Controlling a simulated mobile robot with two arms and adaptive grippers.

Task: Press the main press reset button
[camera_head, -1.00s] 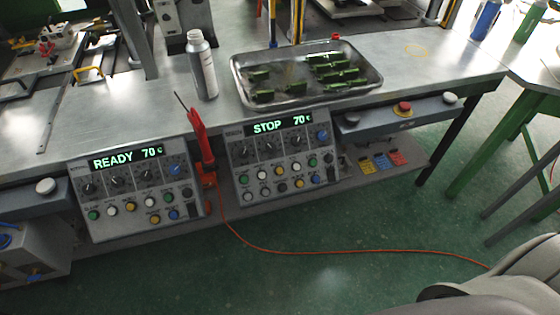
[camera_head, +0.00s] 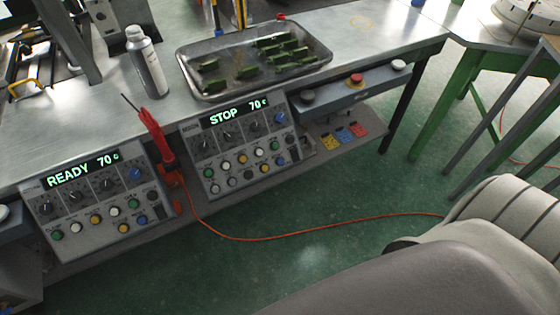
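Two grey control panels hang on the front of the workbench. The left panel (camera_head: 88,247) has a lit display reading READY 70 c, and the right panel (camera_head: 203,147) has one reading STOP 70 c. Each carries a row of dark knobs, a blue knob and several coloured push buttons, including a green button (camera_head: 274,146) on the right panel. The button labels are too small to read, so I cannot tell which is the main press reset button. A bar (camera_head: 331,97) under the bench edge holds a black button (camera_head: 307,97), a red button (camera_head: 356,79) and a white button (camera_head: 398,65). Neither gripper is visible.

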